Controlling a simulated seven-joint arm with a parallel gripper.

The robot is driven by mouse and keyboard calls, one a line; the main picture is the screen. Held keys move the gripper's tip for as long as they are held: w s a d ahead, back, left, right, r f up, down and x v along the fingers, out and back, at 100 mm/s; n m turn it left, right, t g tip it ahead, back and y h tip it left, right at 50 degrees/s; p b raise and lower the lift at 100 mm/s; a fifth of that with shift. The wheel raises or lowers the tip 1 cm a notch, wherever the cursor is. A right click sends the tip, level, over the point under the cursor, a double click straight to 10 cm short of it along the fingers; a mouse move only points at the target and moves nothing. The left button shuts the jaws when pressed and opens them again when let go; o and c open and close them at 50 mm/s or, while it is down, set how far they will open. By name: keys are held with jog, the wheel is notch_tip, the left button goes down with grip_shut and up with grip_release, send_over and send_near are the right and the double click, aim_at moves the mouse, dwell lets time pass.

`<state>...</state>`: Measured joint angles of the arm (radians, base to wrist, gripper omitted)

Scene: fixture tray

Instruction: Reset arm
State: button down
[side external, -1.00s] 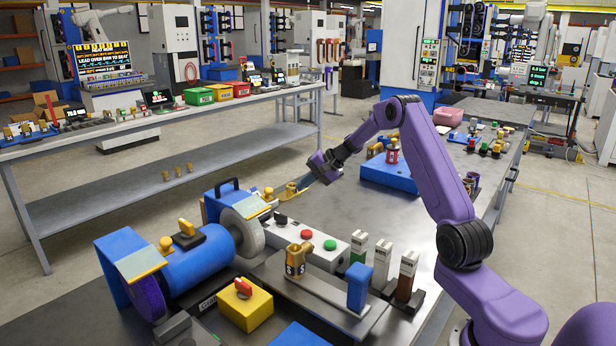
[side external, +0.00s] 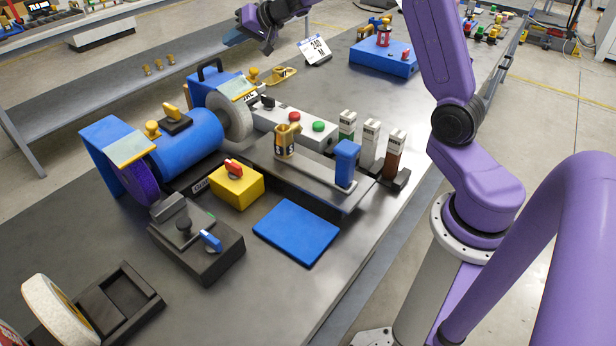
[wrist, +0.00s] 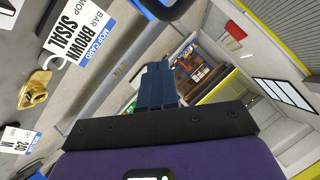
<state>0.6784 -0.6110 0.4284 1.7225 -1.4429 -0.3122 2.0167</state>
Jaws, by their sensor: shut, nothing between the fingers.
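My gripper (side external: 236,36) is at the top of the side view, above the far edge of the bench and clear of everything on it. Its dark blue fingers are together with nothing between them, and they also show in the wrist view (wrist: 156,85), pointing out past the bench edge. My purple arm rises at the right of the side view. The top of the arm is cut off by the frame.
A blue bench grinder (side external: 185,135) with a pale wheel stands at the left. A white 240 card (side external: 315,50) and a brass part (wrist: 35,90) lie near the far edge. A blue box (side external: 383,55) stands farther back. The bench's right front (side external: 300,290) is bare.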

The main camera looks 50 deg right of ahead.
jog(key=s+a+n, duration=0.1)
jog(key=s+a, duration=0.1)
jog(key=a, duration=0.1)
jog(key=s+a+r+n, duration=0.1)
jog(key=s+a, duration=0.1)
jog(key=s+a+n, duration=0.1)
jog(key=s+a, duration=0.2)
jog(key=shift+s+a+r+g+h, duration=0.1)
jog(key=shift+a+r+g+h, duration=0.2)
jog(key=shift+a+r+h, duration=0.1)
jog(key=s+a+f+n+g, duration=0.2)
jog(key=s+n, duration=0.1)
jog(key=s, duration=0.7)
jog(key=s+a+f+n+g, duration=0.2)
jog(key=s+n, duration=0.2)
jog(key=s, duration=0.5)
jog(key=s+a+f+n+g, duration=0.2)
jog(key=s+n+g, duration=0.1)
jog(key=s, duration=0.7)
jog(key=s+d+f+n+g+h, duration=0.1)
jog(key=s+f+n+g, duration=0.1)
jog(key=s, duration=0.4)
jog(key=s+d+f+n+g+h, duration=0.1)
jog(key=s+d+f+n, duration=0.1)
jog(key=s, duration=0.4)
jog(key=shift+s+d+n+g, duration=0.2)
jog(key=shift+s+n+g, duration=0.2)
jog(key=shift+n, duration=0.1)
